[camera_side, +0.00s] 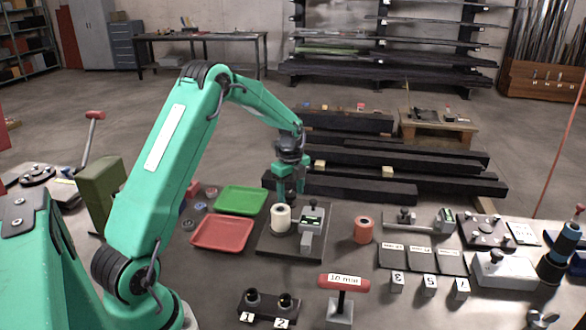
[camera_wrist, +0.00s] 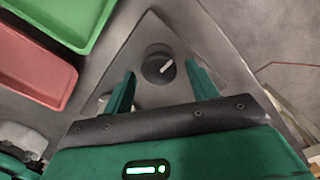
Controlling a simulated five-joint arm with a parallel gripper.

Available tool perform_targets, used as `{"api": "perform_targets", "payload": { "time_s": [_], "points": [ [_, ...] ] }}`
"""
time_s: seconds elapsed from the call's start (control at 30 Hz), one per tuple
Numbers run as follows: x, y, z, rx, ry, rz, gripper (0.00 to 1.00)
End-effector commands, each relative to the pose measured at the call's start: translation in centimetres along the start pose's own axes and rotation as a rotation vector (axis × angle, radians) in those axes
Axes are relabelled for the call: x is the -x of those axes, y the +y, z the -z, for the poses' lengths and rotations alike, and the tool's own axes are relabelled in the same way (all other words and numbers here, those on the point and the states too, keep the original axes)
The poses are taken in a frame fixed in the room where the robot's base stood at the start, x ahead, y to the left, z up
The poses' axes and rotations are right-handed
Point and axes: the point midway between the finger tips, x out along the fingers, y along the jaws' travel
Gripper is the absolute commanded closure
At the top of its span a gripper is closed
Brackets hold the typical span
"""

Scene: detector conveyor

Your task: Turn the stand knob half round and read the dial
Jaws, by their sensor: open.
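The dark round knob (camera_wrist: 158,64) with a white pointer mark shows in the wrist view on the flat stand plate (camera_wrist: 150,28). Its pointer aims up and to the right. My gripper (camera_wrist: 161,76) is open, with one green finger to each side of the knob and a gap to both. In the side view my gripper (camera_side: 290,194) points down over the back of the dark stand plate (camera_side: 272,250).
A white cylinder (camera_side: 281,219) stands on the plate beside the grey device. A green tray (camera_side: 241,200) and a red tray (camera_side: 222,234) lie to the left. An orange spool (camera_side: 364,230) stands to the right. A red-topped "10 mm" handle (camera_side: 343,283) stands in front.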

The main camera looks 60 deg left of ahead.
Motion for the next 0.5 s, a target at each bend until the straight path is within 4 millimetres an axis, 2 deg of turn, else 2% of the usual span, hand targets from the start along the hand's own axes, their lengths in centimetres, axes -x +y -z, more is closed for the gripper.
{"api": "perform_targets", "payload": {
  "time_s": [0.1, 0.3, 0.33, 0.5],
  "points": [
    [0.01, 0.00, 0.00, 0.000, 0.000, 0.000, 0.44],
    [0.03, 0.00, 0.00, 0.000, 0.000, 0.000, 0.83],
    [0.03, 0.00, 0.00, 0.000, 0.000, 0.000, 0.87],
    [0.05, 0.00, 0.00, 0.004, 0.000, 0.000, 0.87]
  ]
}}
